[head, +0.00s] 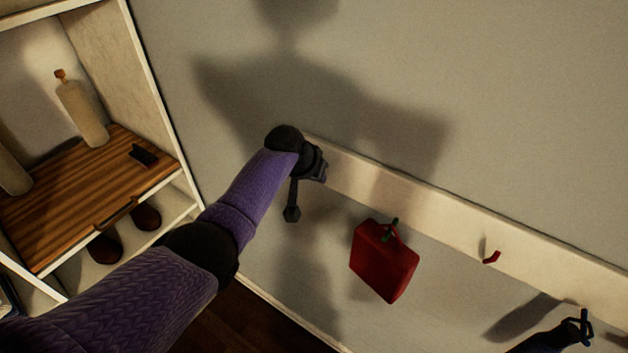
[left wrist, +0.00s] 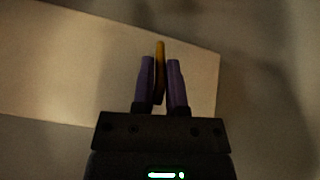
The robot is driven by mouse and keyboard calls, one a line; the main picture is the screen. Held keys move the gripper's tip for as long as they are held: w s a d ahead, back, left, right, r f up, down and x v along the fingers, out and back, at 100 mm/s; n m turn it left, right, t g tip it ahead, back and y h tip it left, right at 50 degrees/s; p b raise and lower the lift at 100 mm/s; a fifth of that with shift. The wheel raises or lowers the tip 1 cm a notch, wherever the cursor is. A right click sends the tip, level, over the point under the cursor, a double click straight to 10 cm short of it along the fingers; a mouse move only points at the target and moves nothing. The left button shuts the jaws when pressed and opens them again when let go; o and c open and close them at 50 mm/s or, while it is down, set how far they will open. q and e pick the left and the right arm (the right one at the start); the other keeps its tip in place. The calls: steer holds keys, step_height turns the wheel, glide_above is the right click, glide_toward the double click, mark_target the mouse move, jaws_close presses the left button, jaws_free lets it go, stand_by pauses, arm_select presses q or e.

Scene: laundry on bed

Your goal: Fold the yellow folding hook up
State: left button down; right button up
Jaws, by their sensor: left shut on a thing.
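The yellow folding hook (left wrist: 160,55) shows in the left wrist view as a thin upright yellow strip at the fingertips, in front of the pale board. My left gripper (left wrist: 163,82) is shut on it, with one purple finger on each side. In the head view my left gripper (head: 319,168) is at the left end of the white wall board (head: 455,220), and it hides the yellow hook there. My right gripper is not in view.
A red bag (head: 383,262) with a green hook or handle part hangs from the board. A red hook (head: 491,257) sticks out farther right. A dark blue object (head: 556,338) hangs at the lower right. A shelf unit (head: 152,75) with bottles and shoes stands at left.

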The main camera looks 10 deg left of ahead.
arm_select(q)
steer(key=shift+w+r+g, duration=0.15)
steer(key=shift+g, duration=0.25)
steer(key=c, duration=0.7)
jaws_free()
steer(key=shift+w, duration=0.1)
steer(key=shift+r, duration=0.25)
steer(key=p+v, duration=0.2)
steer(key=v, duration=0.7)
steer(key=shift+s+d+r, duration=0.1)
steer(key=shift+s+r, duration=0.05)
steer(key=shift+s, duration=0.15)
